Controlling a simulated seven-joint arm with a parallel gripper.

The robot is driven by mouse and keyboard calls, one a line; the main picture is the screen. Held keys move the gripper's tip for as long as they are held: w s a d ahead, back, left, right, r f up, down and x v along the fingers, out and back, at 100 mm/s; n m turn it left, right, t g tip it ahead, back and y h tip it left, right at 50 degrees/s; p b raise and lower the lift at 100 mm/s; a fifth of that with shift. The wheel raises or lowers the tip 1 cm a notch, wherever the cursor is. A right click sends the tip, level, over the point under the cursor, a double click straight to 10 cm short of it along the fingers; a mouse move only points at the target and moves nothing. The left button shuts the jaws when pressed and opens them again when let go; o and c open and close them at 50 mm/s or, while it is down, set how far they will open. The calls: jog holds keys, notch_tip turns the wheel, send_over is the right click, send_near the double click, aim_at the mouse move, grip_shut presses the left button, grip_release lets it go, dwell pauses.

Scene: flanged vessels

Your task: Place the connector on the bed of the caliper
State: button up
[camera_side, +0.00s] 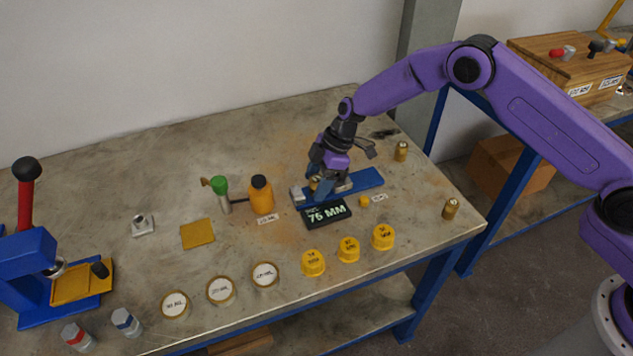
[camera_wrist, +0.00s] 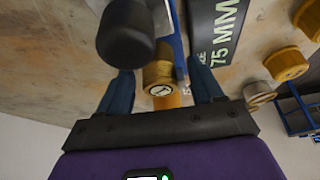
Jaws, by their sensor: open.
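The caliper's blue bed (camera_side: 366,181) lies on the bench, with grey jaws on it and a dark display plate reading 75 MM (camera_side: 327,213) in front. My gripper (camera_side: 322,188) is low over the left part of the bed. A brass connector (camera_side: 314,184) shows at its fingers, partly hidden. In the wrist view, my gripper (camera_wrist: 162,82) is open, with a blue finger on each side of the brass connector (camera_wrist: 158,75) and visible gaps. The connector is beside or on the blue bed (camera_wrist: 181,60); its exact contact is hidden.
An orange bottle (camera_side: 261,196) and a green-topped tool (camera_side: 220,193) stand left of the caliper. Yellow caps (camera_side: 348,250) and round labelled lids (camera_side: 220,290) line the front. Brass fittings (camera_side: 401,151) stand at right. A blue press (camera_side: 30,270) is far left.

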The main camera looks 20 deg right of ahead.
jog(key=v, duration=1.1)
jog(key=shift+r, duration=0.2)
jog(key=shift+d, duration=0.15)
jog(key=s+d+r+m+h, duration=0.1)
jog(key=s+r, duration=0.2)
jog(key=s, duration=0.4)
jog(key=s+d+r+g, duration=0.1)
jog(key=s+d+r, duration=0.15)
jog(key=s, duration=0.45)
jog(key=s+d+r+m+h, duration=0.1)
jog(key=s+r, duration=0.3)
jog(key=s, duration=0.3)
jog(key=s+d+r+m+h, duration=0.1)
jog(key=s+d+m+h, duration=0.1)
jog(key=s+d, duration=1.3)
jog(key=s, duration=0.4)
jog(key=shift+s+r+t, duration=0.15)
jog(key=shift+r+t, duration=0.1)
jog(key=shift+t, duration=0.15)
